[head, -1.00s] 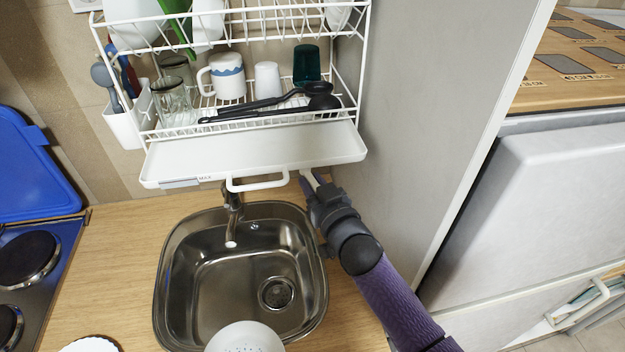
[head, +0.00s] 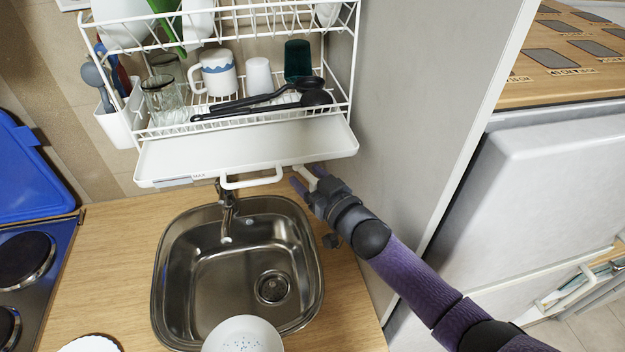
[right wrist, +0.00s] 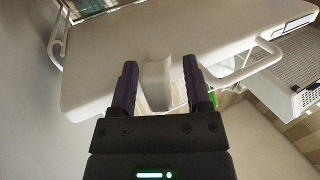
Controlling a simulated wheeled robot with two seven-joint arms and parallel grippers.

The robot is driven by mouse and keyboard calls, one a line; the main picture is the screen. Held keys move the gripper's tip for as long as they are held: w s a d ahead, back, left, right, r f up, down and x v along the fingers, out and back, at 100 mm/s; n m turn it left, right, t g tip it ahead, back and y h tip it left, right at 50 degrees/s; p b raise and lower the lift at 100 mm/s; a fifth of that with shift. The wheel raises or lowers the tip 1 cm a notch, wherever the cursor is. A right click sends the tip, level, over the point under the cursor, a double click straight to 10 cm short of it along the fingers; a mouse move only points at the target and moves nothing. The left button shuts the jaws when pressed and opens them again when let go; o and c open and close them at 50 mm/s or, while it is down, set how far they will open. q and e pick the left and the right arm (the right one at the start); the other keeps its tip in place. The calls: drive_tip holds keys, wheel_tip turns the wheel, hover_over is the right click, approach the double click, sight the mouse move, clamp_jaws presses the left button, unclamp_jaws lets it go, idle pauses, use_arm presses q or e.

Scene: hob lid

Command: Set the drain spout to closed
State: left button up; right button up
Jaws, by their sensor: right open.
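The drain spout (head: 307,173) is a small white piece under the right front of the drip tray (head: 245,150), beside the tray's white loop handle (head: 252,181). In the right wrist view the pale spout (right wrist: 156,82) hangs from the tray's edge and shows between my two dark fingers. My right gripper (head: 309,176) is open, with a finger on either side of the spout. Gaps show beside it, and I cannot tell whether either finger touches it. My left gripper is not in view.
A white dish rack (head: 225,128) with cups, glasses and black ladles stands above the tray. A steel sink (head: 238,270) with a tap (head: 227,215) lies below. A grey panel (head: 400,110) stands close on the right. A blue lid (head: 32,175) and hob (head: 30,270) are left.

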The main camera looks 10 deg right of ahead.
drive_tip(key=v, duration=1)
